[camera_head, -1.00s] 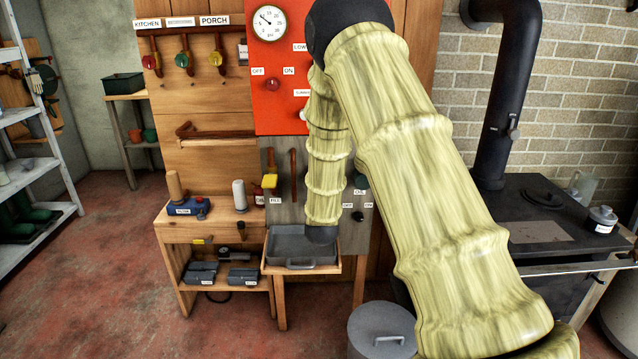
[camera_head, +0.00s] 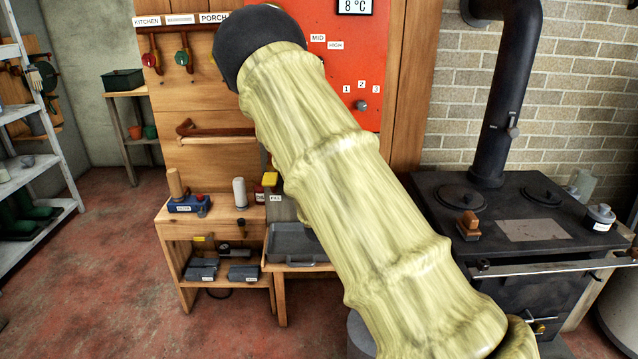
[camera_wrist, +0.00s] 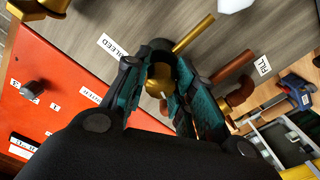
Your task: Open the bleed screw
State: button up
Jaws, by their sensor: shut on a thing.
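In the wrist view my gripper (camera_wrist: 164,68) has its teal-padded fingers closed around a small brass fitting, which appears to be the bleed screw (camera_wrist: 156,86). It sits on a grey wooden panel beside a white label that seems to read BLEED (camera_wrist: 113,47). A brass rod (camera_wrist: 193,35) runs out beyond the fingers. The fingers hide much of the screw, and I cannot tell how far it is turned. In the head view my arm hides the gripper and the screw.
The red panel (camera_head: 355,88) with knobs is near my gripper. A copper pipe (camera_wrist: 233,66) runs close to the fingers, near the FILL label (camera_wrist: 262,65). A grey tray (camera_head: 292,243) stands below. The black stove (camera_head: 475,196) is at right.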

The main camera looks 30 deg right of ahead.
jog(key=shift+f, duration=0.1)
dwell(0.3)
jog(key=o, duration=1.1)
jog(key=shift+c, duration=0.2)
jog(key=shift+s, duration=0.1)
jog(key=v, duration=1.2)
